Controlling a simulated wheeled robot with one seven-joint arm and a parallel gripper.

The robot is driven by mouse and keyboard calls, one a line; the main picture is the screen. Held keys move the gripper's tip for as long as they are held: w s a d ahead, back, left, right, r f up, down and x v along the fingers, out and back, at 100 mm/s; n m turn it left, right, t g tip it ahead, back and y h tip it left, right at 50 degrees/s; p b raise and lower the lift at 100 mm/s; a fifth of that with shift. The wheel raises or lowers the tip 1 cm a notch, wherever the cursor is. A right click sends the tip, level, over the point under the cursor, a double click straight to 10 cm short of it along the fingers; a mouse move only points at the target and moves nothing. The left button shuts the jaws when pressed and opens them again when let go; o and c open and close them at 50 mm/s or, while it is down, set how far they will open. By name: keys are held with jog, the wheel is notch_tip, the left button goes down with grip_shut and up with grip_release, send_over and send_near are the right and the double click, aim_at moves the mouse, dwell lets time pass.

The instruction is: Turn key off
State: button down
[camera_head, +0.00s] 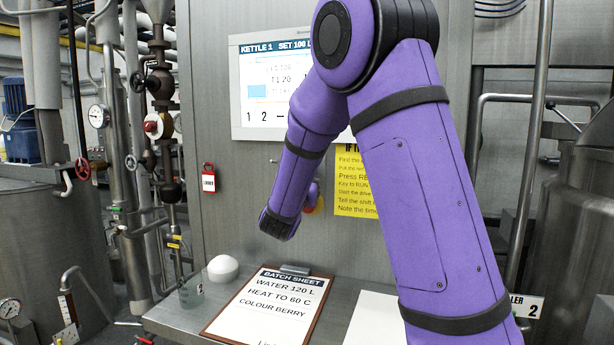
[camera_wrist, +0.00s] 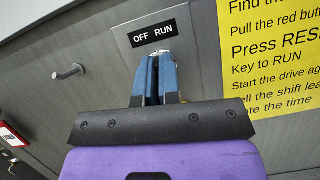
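In the wrist view the black OFF RUN label (camera_wrist: 153,35) is on the grey panel, with OFF at left and RUN at right. My gripper (camera_wrist: 158,60) is at the panel just below this label. Its two blue fingers are close together, with a narrow dark gap between them. A bit of grey metal shows at the fingertips, where the key switch is. The fingers appear closed on the key, but they hide the key itself, so its angle cannot be read. In the head view my arm hides the key and fingertips.
A metal peg (camera_wrist: 68,72) sticks out left of my gripper. A yellow notice (camera_head: 355,185) is at right. A red lock tag (camera_head: 208,178) hangs on the panel. A kettle screen (camera_head: 270,85) is above. A clipboard (camera_head: 268,305), white dome (camera_head: 223,268) and beaker (camera_head: 191,291) are on the shelf below.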

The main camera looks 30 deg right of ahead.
jog(key=n+t+y, duration=0.1)
jog(key=n, duration=0.3)
jog(key=n+t+y, duration=0.2)
jog(key=n, duration=0.2)
jog(key=shift+s+d, duration=0.1)
jog(key=n+y, duration=0.1)
jog(key=n, duration=0.2)
jog(key=n+t+y, duration=0.1)
jog(key=n+y, duration=0.1)
jog(key=n, duration=0.1)
jog(key=shift+n, duration=0.5)
jog(key=c, duration=1.3)
grip_release()
jog(key=v, duration=1)
jog(key=shift+s+f, duration=0.15)
jog(key=shift+s, duration=0.2)
